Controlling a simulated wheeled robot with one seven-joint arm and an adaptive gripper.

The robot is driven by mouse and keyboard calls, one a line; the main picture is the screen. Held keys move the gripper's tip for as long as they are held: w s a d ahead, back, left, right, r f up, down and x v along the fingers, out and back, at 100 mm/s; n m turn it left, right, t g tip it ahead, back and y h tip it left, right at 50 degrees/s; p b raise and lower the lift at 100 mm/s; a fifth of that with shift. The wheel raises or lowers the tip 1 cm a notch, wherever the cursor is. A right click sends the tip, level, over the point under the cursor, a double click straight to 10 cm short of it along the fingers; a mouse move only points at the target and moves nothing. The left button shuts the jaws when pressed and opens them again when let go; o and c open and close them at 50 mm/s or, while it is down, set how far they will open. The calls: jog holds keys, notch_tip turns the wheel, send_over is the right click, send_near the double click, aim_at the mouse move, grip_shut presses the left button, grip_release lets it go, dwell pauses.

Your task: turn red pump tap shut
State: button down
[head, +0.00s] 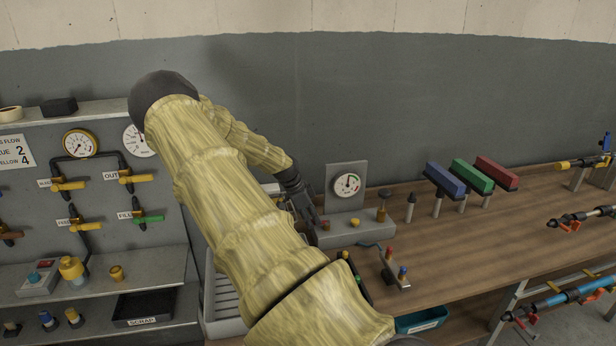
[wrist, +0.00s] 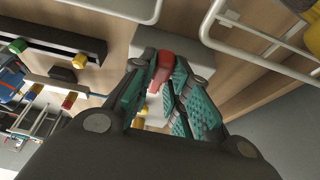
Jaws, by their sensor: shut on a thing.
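The red tap handle (wrist: 163,66) is between the teal-padded fingers of my gripper (wrist: 168,82) in the wrist view, and my gripper is shut on it. In the head view my gripper (head: 306,212) is at the left end of the grey pump unit (head: 375,228), beside its gauge panel (head: 347,184). My sleeved arm hides part of this spot, and I cannot make out the red handle there. The exact angle of the handle is hard to tell.
Blue, green and red blocks (head: 472,176) stand on posts to the right. The bench's right middle is clear.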

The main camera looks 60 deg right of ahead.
jog(key=c, duration=1.4)
grip_release()
jog(key=shift+d+f, duration=0.1)
jog(key=shift+o, duration=0.2)
jog(key=v, duration=1.2)
